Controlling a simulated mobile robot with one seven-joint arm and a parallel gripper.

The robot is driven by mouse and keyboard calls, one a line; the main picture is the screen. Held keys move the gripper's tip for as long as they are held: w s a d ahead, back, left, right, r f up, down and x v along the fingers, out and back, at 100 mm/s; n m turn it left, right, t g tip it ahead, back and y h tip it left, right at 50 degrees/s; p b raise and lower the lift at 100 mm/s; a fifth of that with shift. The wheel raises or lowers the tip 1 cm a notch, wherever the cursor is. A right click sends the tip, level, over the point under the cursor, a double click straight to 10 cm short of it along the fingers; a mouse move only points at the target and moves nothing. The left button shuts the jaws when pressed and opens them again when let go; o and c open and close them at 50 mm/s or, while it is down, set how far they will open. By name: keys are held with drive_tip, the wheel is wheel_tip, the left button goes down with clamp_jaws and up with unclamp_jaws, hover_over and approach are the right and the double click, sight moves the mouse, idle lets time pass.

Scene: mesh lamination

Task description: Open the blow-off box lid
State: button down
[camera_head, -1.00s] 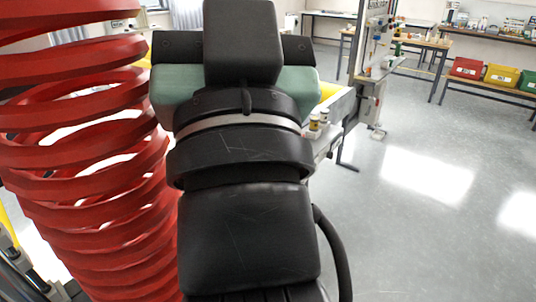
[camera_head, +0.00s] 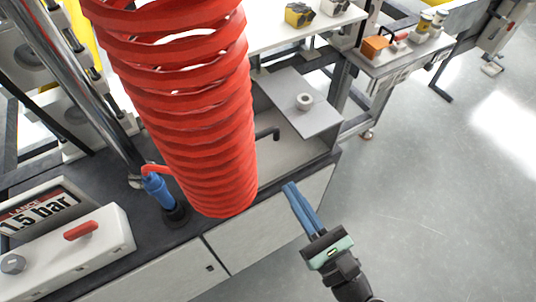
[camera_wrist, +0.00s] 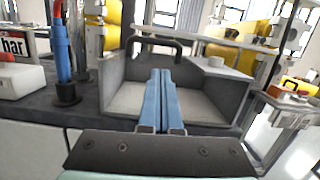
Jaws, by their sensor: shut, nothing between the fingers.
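The grey blow-off box (camera_head: 285,125) stands on the dark bench top, partly behind a red coil in the head view. Its pale inside shows in the wrist view (camera_wrist: 125,98). A black bar handle (camera_wrist: 155,42) shows at its upper back edge; I cannot tell if it belongs to the lid. A flat grey panel (camera_head: 300,100) with a pale round knob lies at the box's right; I cannot tell if this is the lid. My gripper (camera_head: 290,188) has its blue fingers shut and empty. It is in front of the box, apart from the handle, and its tips (camera_wrist: 160,72) point towards it.
The red coiled hose (camera_head: 190,110) hangs left of my gripper. A blue lance (camera_head: 160,190) stands on the bench with a pressure sign (camera_head: 40,212) and a white control box (camera_head: 75,255) at left. Open floor (camera_head: 440,200) lies to the right.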

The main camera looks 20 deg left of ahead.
sight(260, 138)
drive_tip(key=p+x, duration=0.1)
drive_tip(key=x, duration=0.8)
drive_tip(key=shift+a+m, duration=0.25)
drive_tip(key=shift+m, duration=0.15)
drive_tip(key=shift+r, duration=0.2)
drive_tip(key=r+p, duration=0.1)
drive_tip(key=p, duration=0.1)
drive_tip(key=shift+r+p, duration=0.25)
drive_tip(key=shift+p, duration=0.1)
drive_tip(key=shift+w+r+p, duration=0.1)
drive_tip(key=shift+r+p, duration=0.1)
drive_tip(key=shift+p, duration=0.2)
